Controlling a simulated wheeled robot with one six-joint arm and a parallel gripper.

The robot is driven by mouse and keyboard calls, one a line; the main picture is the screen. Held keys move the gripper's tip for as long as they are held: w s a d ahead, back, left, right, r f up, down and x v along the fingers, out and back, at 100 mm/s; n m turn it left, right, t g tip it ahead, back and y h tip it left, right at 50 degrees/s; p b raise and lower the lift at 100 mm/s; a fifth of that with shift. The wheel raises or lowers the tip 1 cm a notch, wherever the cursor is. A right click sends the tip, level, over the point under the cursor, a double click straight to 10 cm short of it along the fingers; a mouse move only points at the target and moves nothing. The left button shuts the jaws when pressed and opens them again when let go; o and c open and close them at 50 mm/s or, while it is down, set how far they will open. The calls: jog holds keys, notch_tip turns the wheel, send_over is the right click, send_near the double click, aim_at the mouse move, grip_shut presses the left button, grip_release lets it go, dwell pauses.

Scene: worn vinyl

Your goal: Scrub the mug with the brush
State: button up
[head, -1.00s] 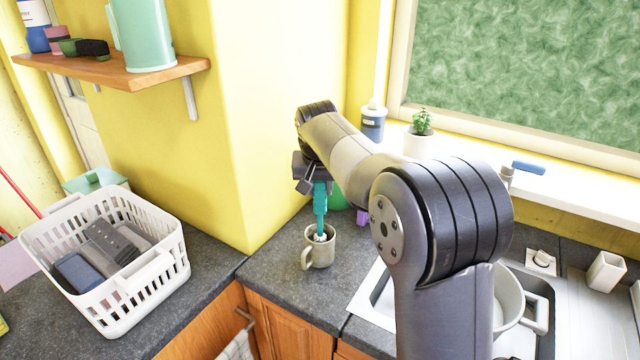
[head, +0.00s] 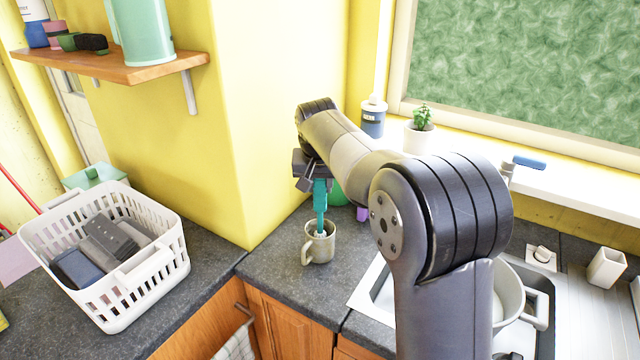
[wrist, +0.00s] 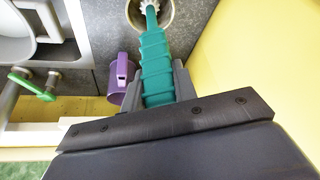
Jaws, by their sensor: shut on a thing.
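My gripper (head: 312,180) is shut on the teal handle of the brush (head: 320,200) and holds it upright with its head down. In the wrist view the brush handle (wrist: 155,65) sits between the two fingers of my gripper (wrist: 158,82). The mug (head: 314,251), grey-beige with its handle to the left, stands upright on the dark counter. The brush's white bristle head is inside the mug's mouth, partly hidden by the rim. The mug's rim (wrist: 172,22) also shows at the top of the wrist view.
A purple mug (wrist: 122,88) stands close by. The sink (head: 372,288) is to the right with a pot (head: 508,290) at it. A white basket (head: 150,272) of dark items stands on the left counter. The yellow wall (head: 240,120) is close behind my gripper.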

jog(key=shift+f+b, duration=0.4)
jog(key=shift+f, duration=0.35)
dwell(1.0)
jog(key=shift+w+d+r+p, duration=0.2)
jog(key=shift+w+p, duration=0.1)
jog(key=shift+p, duration=0.15)
jog(key=shift+w+d+f, duration=0.1)
jog(key=shift+w+d, duration=0.1)
jog(key=shift+w, duration=0.05)
jog(key=shift+a, duration=0.15)
jog(key=shift+s+a+f, duration=0.1)
jog(key=shift+s+a, duration=0.2)
jog(key=shift+a, duration=0.2)
jog(key=shift+s+a, duration=0.25)
jog(key=shift+a, duration=0.2)
